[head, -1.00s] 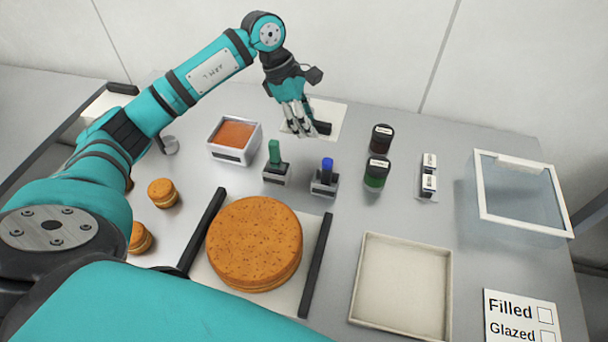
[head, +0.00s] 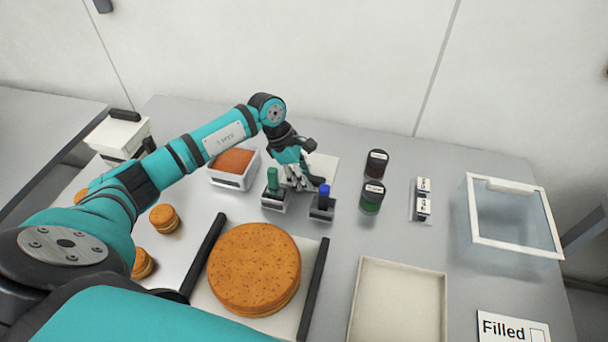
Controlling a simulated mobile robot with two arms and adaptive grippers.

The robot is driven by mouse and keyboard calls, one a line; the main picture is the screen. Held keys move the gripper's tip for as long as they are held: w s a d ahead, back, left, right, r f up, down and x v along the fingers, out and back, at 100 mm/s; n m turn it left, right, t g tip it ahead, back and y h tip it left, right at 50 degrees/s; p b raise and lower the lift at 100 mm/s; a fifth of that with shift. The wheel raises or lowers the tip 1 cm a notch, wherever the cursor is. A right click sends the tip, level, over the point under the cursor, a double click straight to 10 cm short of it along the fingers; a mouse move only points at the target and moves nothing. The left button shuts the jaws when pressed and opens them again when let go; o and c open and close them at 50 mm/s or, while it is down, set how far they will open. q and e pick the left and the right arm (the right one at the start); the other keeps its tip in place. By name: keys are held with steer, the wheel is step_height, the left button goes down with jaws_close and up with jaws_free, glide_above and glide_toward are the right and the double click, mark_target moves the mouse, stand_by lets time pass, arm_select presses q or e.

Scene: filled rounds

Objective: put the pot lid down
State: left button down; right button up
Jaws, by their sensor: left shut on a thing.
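The pot lid (head: 325,164) is a white, flat, square plate with a dark grip, partly hidden behind my left gripper. My left gripper (head: 297,182) is shut on it, behind the two small stands at the table's middle. I cannot tell whether the lid touches the table. The open white pot (head: 232,181) with orange filling stands just left of the gripper. My right gripper is not in view.
Close in front of the lid are a green-handled tool (head: 272,180) and a blue-handled tool (head: 324,191) in stands. Two dark-lidded jars (head: 376,163) stand to the right. A large round cake (head: 254,268) lies in front. A tray (head: 398,305) is at front right.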

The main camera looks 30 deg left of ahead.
arm_select(q)
steer(key=shift+f, duration=0.25)
steer(key=c, duration=1)
jaws_free()
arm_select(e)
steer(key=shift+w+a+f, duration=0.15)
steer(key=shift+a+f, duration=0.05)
arm_select(q)
steer(key=shift+r, duration=0.1)
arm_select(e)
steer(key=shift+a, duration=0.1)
arm_select(q)
steer(key=shift+r, duration=0.1)
steer(key=shift+b+v, duration=2.05)
steer(key=shift+v, duration=4)
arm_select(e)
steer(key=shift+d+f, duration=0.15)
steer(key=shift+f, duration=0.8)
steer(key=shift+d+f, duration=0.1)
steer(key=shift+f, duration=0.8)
